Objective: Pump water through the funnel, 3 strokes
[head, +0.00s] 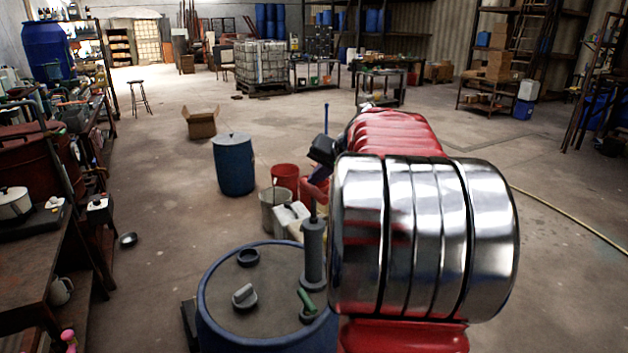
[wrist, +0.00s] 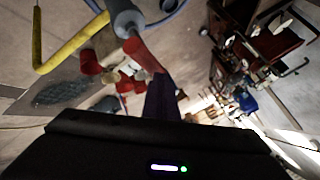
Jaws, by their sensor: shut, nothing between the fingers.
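A blue drum (head: 265,310) with a grey lid stands in front of me in the head view. A grey upright pump cylinder (head: 313,250) rises from the lid's right side, with a thin rod above it. It seems to show at the top of the wrist view too (wrist: 124,18). A red part (head: 314,190), perhaps the pump's handle, is close to the rod top. My gripper (head: 318,170) is shut and empty beside this red part; I cannot tell if they touch. Its purple finger shows in the wrist view (wrist: 160,98). I cannot make out a funnel.
The lid bears a grey cap (head: 244,296), a dark ring (head: 248,257) and a green-handled part (head: 307,301). Buckets and a pale canister (head: 289,218) stand behind the drum. A workbench (head: 35,285) lines the left. Open floor lies beyond.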

